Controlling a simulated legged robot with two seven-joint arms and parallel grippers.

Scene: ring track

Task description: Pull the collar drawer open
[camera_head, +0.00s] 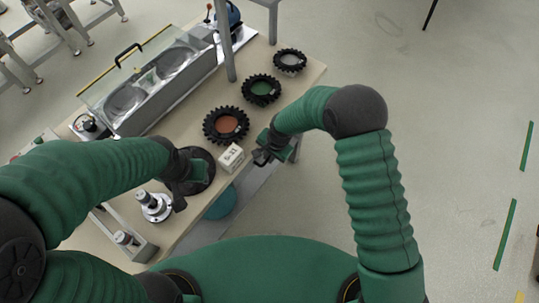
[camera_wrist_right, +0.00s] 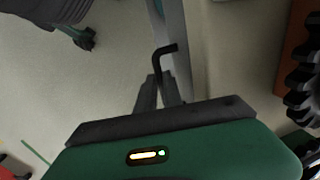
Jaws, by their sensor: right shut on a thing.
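My right gripper (camera_head: 262,157) is at the front edge of the workbench, beside the small white block. In the right wrist view my gripper fingers (camera_wrist_right: 160,97) are shut on a thin black bent bar (camera_wrist_right: 163,57), which looks like a drawer handle. It stands against a grey upright strip (camera_wrist_right: 176,50) at the bench edge. The drawer itself is mostly hidden, so I cannot tell how far it is out. My left gripper (camera_head: 181,188) is over a black round disc (camera_head: 202,165) on the bench; its finger gap is not clear.
The bench (camera_head: 213,92) holds toothed black rings with a brown centre (camera_head: 226,125), a green centre (camera_head: 262,90) and a grey centre (camera_head: 290,61). A white block (camera_head: 231,158) and a silver flanged part (camera_head: 154,206) stand near. A teal container (camera_head: 220,203) is below.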

